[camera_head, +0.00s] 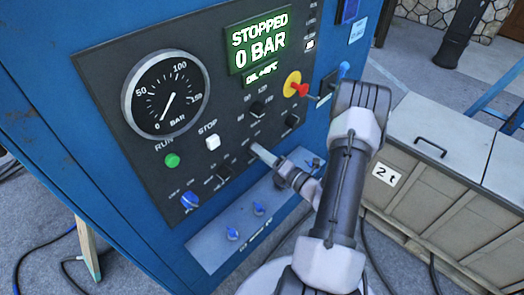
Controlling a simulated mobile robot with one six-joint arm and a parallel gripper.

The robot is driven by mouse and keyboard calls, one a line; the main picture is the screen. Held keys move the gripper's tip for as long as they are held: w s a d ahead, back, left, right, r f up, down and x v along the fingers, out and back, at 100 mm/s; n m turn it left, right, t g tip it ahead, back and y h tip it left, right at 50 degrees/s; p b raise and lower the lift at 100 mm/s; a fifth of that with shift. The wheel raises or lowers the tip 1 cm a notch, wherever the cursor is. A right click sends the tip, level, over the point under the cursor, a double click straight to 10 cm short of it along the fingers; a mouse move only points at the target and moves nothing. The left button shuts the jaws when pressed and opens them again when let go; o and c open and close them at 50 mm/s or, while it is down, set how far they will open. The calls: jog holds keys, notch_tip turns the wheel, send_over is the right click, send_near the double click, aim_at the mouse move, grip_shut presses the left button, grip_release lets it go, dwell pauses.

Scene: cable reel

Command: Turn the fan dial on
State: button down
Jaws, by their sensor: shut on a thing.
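The black control panel (125,135) is on the front of a blue cabinet. My gripper (254,149) comes in from the lower right, with its tips at a dark dial in the lower middle of the panel. It is shut on that dial, which the fingers mostly hide. The dial's label is too small to read, so I take it to be the fan dial from the grip alone. Its pointer direction cannot be told. Other black knobs sit nearby, one above (257,108), one to the right (293,121) and one to the lower left (222,173).
A round pressure gauge (166,95), a green display (258,45) reading STOPPED 0 BAR, a green button (172,160), a white button (212,142), a blue knob (190,200) and a red switch on yellow (293,84) surround the dial. A grey-topped box (445,210) stands right.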

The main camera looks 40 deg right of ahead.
jog(key=shift+m, duration=0.3)
dwell(0.4)
jog(key=c, duration=0.9)
grip_release()
jog(key=s+d+p, duration=0.1)
jog(key=s+p, duration=0.1)
jog(key=s, duration=1.5)
jog(key=shift+s+d, duration=0.15)
jog(key=shift+s, duration=0.05)
